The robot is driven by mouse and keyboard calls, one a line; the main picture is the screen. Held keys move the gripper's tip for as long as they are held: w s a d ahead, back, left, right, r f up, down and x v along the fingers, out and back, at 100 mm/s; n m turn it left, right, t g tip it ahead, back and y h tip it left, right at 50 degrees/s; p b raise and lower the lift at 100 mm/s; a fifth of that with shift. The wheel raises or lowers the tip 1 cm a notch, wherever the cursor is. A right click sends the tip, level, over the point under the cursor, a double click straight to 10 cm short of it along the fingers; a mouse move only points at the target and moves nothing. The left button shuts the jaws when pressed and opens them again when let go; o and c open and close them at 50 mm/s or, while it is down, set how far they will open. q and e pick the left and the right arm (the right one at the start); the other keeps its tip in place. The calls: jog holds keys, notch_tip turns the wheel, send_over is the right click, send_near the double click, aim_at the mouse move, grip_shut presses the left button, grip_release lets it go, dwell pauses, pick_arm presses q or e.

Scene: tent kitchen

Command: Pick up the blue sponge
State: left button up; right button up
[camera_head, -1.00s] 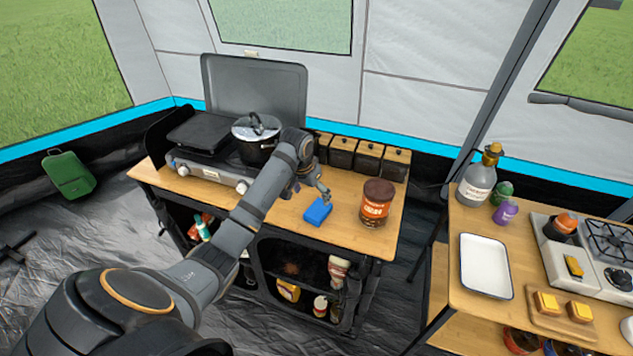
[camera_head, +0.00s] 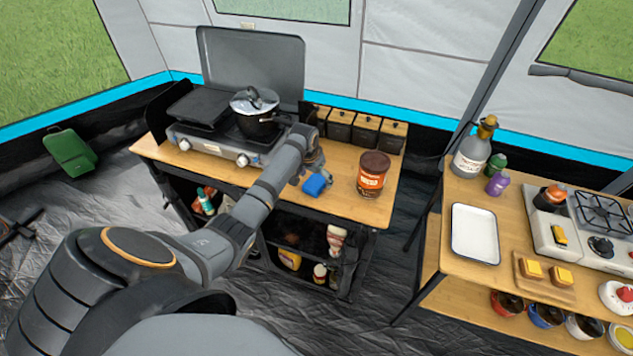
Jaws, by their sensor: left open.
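The blue sponge (camera_head: 315,185) lies on the wooden top of the camp kitchen table (camera_head: 340,190), near its front edge. My left gripper (camera_head: 311,173) is at the sponge, just behind and above it, with the wrist partly hiding the fingers. The jaws are open. I cannot tell whether the fingers touch the sponge. My right gripper is not in view.
A brown jar (camera_head: 371,176) stands right of the sponge. A lidded pot (camera_head: 256,116) sits on the stove (camera_head: 212,142) to the left. Several dark canisters (camera_head: 366,131) line the back. A second table to the right holds a white tray (camera_head: 474,233).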

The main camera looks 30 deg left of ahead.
pick_arm(q)
jog(key=shift+w+a+f, duration=0.1)
jog(key=shift+w+f, duration=0.05)
jog(key=shift+f, duration=0.25)
jog(key=shift+r, duration=0.1)
jog(key=shift+f, duration=0.25)
jog(key=c, duration=0.9)
